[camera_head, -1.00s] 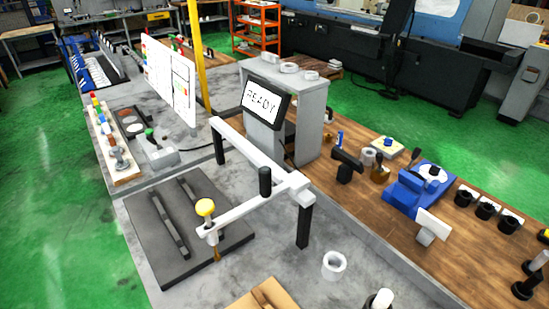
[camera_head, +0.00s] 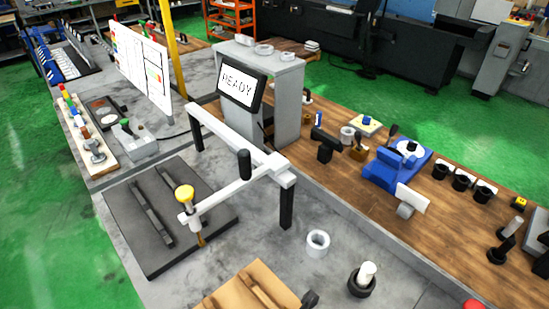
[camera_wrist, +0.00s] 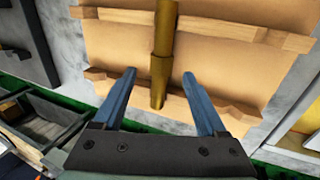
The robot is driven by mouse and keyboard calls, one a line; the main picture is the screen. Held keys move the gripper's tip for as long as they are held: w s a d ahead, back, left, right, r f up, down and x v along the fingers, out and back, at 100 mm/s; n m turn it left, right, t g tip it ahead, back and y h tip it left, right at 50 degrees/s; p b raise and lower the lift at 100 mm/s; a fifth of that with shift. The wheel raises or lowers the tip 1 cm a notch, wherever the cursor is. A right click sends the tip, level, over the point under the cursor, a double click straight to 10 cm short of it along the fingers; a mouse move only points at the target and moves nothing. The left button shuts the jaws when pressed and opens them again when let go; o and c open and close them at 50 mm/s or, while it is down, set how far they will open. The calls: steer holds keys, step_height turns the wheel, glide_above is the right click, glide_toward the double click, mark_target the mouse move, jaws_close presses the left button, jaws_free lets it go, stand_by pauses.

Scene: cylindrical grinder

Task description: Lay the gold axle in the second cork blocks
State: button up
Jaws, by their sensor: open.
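The gold axle (camera_wrist: 160,65) shows in the wrist view, lying across two rows of cork blocks on a tan board (camera_wrist: 112,47). My gripper (camera_wrist: 159,75) is open, with one blue finger on each side of the axle and visible gaps on both sides. The head view shows the tan board (camera_head: 238,288) at the bottom edge, partly cut off; I cannot make out the axle there.
A white ring (camera_head: 317,242) and a dark cup with a white plug (camera_head: 362,280) stand right of the board. Open grey table lies between the gantry and board.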

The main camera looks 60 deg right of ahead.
steer(key=d+b+v, duration=0.1)
steer(key=v, duration=0.9)
steer(key=shift+a, duration=0.45)
steer(key=shift+r, duration=0.1)
steer(key=w+d+r+m+t+h+b, duration=0.2)
steer(key=w+r+m+t+h, duration=0.4)
steer(key=w+r, duration=1.1)
steer(key=w+a+r+m+t+y, duration=0.1)
steer(key=w+a+r+t, duration=0.15)
steer(key=r, duration=0.25)
steer(key=w+a+r+m+t+y, duration=0.1)
steer(key=w+a+r+t, duration=0.15)
steer(key=r, duration=0.35)
steer(key=a+r+m+t+y+b, duration=0.15)
steer(key=a+r+m+t, duration=0.45)
steer(key=r, duration=1)
steer(key=s+a+r+t+y, duration=0.1)
steer(key=s+a+r+t, duration=0.2)
steer(key=a+r, duration=0.2)
steer(key=s+a+r+m+t+y, duration=0.1)
steer(key=s+a+r+t+y, duration=0.1)
steer(key=r, duration=0.5)
steer(key=s+a+t, duration=0.1)
steer(key=s+a, duration=0.1)
steer(key=a, duration=0.1)
steer(key=shift+s+a+t, duration=0.15)
steer(key=shift+s+t, duration=0.1)
steer(key=shift+t, duration=0.15)
